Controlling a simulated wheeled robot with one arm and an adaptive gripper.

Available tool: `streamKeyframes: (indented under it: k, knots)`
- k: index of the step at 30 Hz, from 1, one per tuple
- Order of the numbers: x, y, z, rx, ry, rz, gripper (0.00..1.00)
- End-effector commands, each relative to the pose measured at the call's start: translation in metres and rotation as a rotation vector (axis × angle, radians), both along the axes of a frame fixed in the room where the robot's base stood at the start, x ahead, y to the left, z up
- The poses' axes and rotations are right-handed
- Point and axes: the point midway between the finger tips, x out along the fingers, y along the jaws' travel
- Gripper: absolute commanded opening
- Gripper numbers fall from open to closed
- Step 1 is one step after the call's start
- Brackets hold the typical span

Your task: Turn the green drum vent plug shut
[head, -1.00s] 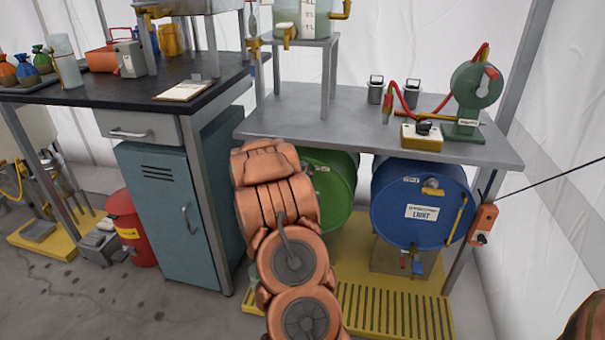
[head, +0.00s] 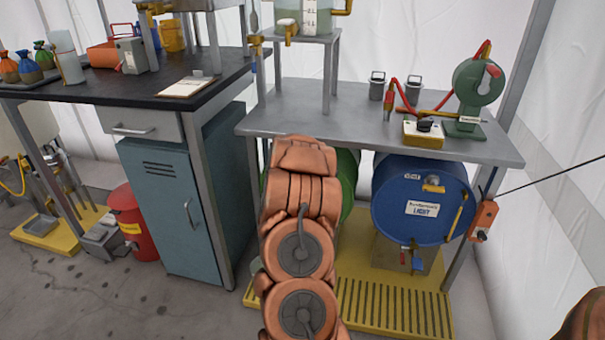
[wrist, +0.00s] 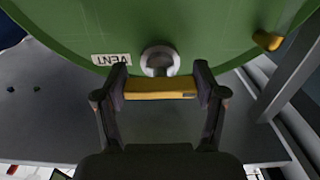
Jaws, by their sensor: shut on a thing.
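The green drum (head: 347,185) lies on its side under the grey bench, mostly hidden behind my arm in the head view. Its round face (wrist: 240,25) fills the top of the wrist view, with a label reading VENT (wrist: 111,60). Beside the label is the vent plug, a round grey fitting (wrist: 159,58) with a yellow bar handle (wrist: 160,90). My gripper (wrist: 160,92) is shut on the yellow handle, one finger at each end. The handle lies level across the wrist view. In the head view my gripper is hidden behind my arm.
A blue drum (head: 420,205) lies to the right on a yellow slatted platform (head: 385,310). The grey bench top (head: 350,125) and its leg stand close to the drums. A blue-grey cabinet (head: 170,210) stands left of my arm. A yellow knob (wrist: 267,41) sits on the green drum's face.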

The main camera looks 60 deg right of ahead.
Motion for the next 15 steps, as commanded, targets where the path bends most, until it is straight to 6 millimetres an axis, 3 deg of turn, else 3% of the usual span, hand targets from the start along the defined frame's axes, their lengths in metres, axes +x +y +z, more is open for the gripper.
streamKeyframes:
  k: [15]
  knots:
    - [0.001, 0.0005, 0.0003, 0.017, -0.048, 0.002, 0.35]
